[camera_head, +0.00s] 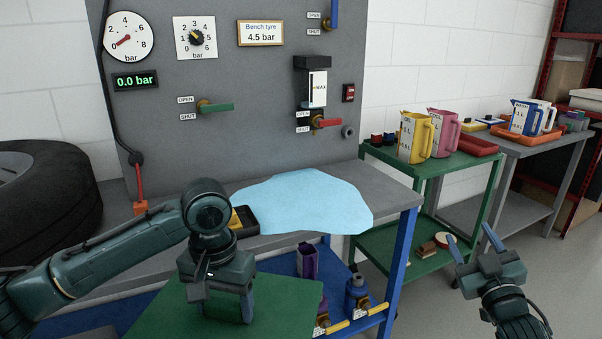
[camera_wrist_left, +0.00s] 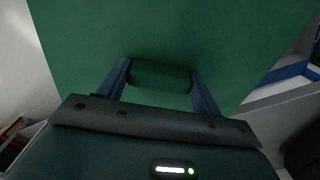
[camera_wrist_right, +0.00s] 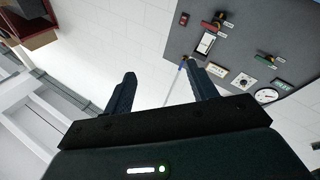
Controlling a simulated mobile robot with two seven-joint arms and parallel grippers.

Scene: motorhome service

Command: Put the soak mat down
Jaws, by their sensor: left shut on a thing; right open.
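The soak mat appears to be the flat green sheet (camera_head: 285,300) low in front of the bench in the head view. My left gripper (camera_head: 228,308) is over it, pointing down. In the left wrist view the fingers are shut on a green raised grip (camera_wrist_left: 160,76) on the sheet's face. The arm hides part of the sheet. A pale blue irregular patch (camera_head: 300,200) lies on the grey bench top (camera_head: 385,190) and reaches its front edge. My right gripper (camera_head: 473,242) is open and empty, out to the right.
A black tray with something yellow (camera_head: 240,222) lies left of the patch. A grey panel (camera_head: 260,90) with gauges and valves stands behind. A blue lower shelf (camera_head: 100,305) holds bottles. A green cart (camera_head: 455,165) with jugs stands right. A tyre (camera_head: 50,200) is at left.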

